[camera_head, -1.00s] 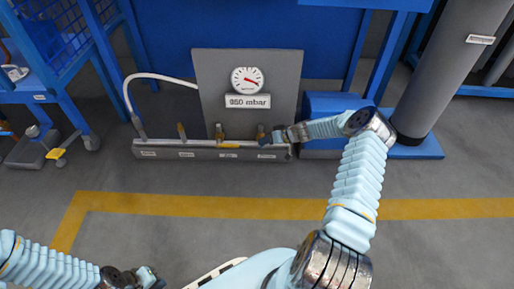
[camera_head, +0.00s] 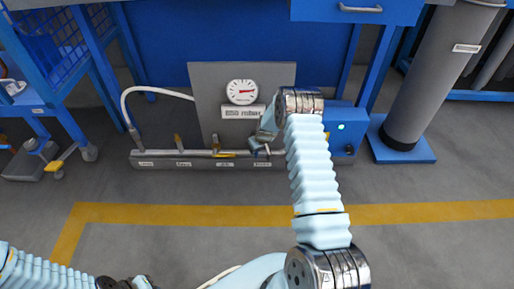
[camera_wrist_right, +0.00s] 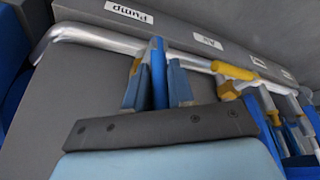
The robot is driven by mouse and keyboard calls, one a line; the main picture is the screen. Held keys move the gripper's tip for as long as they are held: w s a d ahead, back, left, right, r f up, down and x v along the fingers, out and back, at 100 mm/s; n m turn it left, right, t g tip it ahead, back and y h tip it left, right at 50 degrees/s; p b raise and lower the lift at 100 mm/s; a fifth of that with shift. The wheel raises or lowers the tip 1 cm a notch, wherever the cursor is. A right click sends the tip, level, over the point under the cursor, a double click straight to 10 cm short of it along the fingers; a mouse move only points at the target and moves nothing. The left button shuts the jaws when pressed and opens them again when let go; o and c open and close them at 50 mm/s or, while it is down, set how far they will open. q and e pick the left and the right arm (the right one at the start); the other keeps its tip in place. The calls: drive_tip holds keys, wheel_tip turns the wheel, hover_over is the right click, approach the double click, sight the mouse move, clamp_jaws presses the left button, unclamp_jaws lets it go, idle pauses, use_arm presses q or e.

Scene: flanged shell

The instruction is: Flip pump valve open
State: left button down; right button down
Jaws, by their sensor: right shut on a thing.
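A grey manifold (camera_head: 200,160) with several small valves lies along the base of the grey gauge panel (camera_head: 195,100). My right gripper (camera_head: 262,146) is at the manifold's right end. In the right wrist view, my right gripper (camera_wrist_right: 156,88) is shut on a blue valve handle (camera_wrist_right: 157,62), beside the label "Pump" (camera_wrist_right: 129,12). A yellow handle (camera_wrist_right: 232,70) lies along the pipe beside it. My left gripper (camera_head: 128,283) is at the bottom edge, its jaws unclear.
A round gauge (camera_head: 242,92) with a red needle sits above a mbar label. A white hose (camera_head: 150,92) runs to the manifold's left end. The floor in front is clear.

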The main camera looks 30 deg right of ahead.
idle(0.4)
drive_tip(key=c, duration=1.3)
unclamp_jaws()
drive_tip(key=shift+f, duration=0.1)
drive_tip(key=shift+c, duration=0.2)
drive_tip(key=p+v, duration=0.1)
drive_tip(key=v, duration=1.2)
drive_tip(key=shift+r+p, duration=0.3)
drive_tip(key=shift+r, duration=0.05)
drive_tip(key=shift+s, duration=0.1)
